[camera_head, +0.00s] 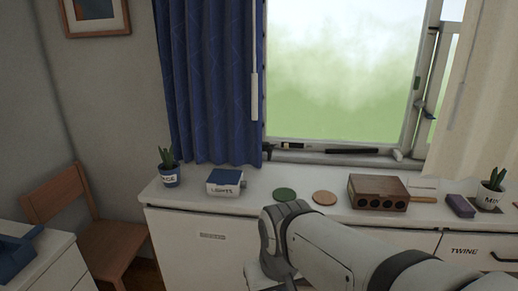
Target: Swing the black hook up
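A dark bar (352,151) lies level along the bottom of the window frame. A shorter dark piece (293,146) with a pale band lies to its left, by the curtain's edge. A small dark fitting (417,82) sits on the window's right upright. I cannot tell which of these is the black hook. My pale arm reaches in from the lower right and bends down in front of the cabinet, below and in front of the window sill. My gripper's fingers do not show.
The white counter (260,200) holds a blue-lidded box (225,182), green (285,195) and tan (325,198) discs, a wooden block with holes (378,191), a purple block (461,206) and potted plants (170,175). A blue curtain (210,80) hangs left of the window.

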